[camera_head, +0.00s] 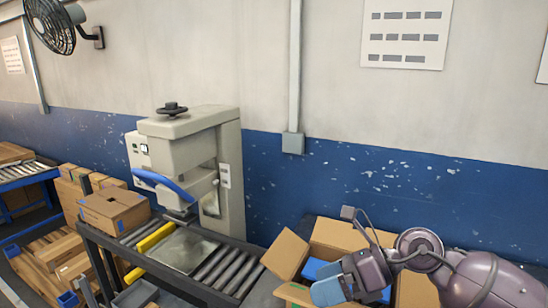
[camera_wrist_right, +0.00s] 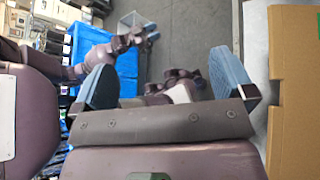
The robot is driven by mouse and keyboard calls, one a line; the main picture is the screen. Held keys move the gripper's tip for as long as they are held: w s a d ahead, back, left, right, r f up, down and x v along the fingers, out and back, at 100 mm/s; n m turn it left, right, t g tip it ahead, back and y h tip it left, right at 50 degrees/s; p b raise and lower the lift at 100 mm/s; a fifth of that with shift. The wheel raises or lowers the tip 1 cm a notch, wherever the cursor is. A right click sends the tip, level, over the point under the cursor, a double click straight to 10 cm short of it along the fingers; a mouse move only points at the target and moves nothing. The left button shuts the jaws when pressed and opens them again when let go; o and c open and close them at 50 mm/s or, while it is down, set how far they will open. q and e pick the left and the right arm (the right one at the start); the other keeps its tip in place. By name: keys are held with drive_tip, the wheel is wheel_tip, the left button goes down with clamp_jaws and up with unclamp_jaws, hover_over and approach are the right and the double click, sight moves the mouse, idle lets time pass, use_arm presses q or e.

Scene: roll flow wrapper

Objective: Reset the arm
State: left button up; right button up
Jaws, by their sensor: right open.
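My right gripper (camera_head: 345,287) is at the bottom of the head view, in front of and partly over an open cardboard box (camera_head: 415,290). In the right wrist view my right gripper (camera_wrist_right: 165,82) has its two blue-grey fingers wide apart with nothing between them. The box's brown side (camera_wrist_right: 295,90) stands to the right of the fingers there. Blue contents (camera_head: 316,268) show inside the box, partly hidden by the gripper. My left arm is out of the head view; a purple arm with bluish tips (camera_wrist_right: 150,36), apparently my left, is small in the wrist view.
A beige sealing machine (camera_head: 190,160) with a blue handle stands behind a roller conveyor (camera_head: 228,270). A metal plate (camera_head: 172,250) and yellow bar (camera_head: 148,240) lie on the conveyor. A closed carton (camera_head: 114,208) sits at its left. A blue-and-grey wall (camera_head: 340,170) is behind.

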wheel_tip(320, 180, up, 6)
drive_tip(key=d+m+t+y, duration=0.2)
drive_tip(key=m+t+y, duration=0.3)
drive_tip(key=m+t, duration=1.05)
drive_tip(key=d+f+m+t+h, duration=0.2)
drive_tip(key=d+f+m+h, duration=0.3)
drive_tip(key=m+h, duration=0.4)
drive_tip(key=d+f+m+t+h, duration=0.1)
drive_tip(key=d+f+m+h, duration=0.2)
drive_tip(key=d+m+h, duration=0.7)
drive_tip(key=s+d+f+m+g+h, duration=0.2)
drive_tip(key=s+f+m+g, duration=0.7)
drive_tip(key=f, duration=0.3)
drive_tip(key=s+f+m+g+y, duration=0.2)
drive_tip(key=s+f+m+g, duration=0.3)
drive_tip(key=s, duration=0.9)
drive_tip(key=w+f+t+b, duration=0.2)
drive_tip(key=f+b, duration=0.1)
drive_tip(key=f, duration=0.4)
drive_tip(key=w+f+n+t+b, duration=0.1)
drive_tip(key=w+f+t+b, duration=0.1)
drive_tip(key=f, duration=0.6)
drive_tip(key=w+f+n+t+b, duration=0.1)
drive_tip(key=w+f+t+b, duration=0.1)
drive_tip(key=f+b, duration=0.3)
wheel_tip(320, 180, down, 3)
drive_tip(key=shift+a+f+y, duration=0.15)
drive_tip(key=shift+a+y, duration=0.1)
drive_tip(key=shift+y, duration=0.15)
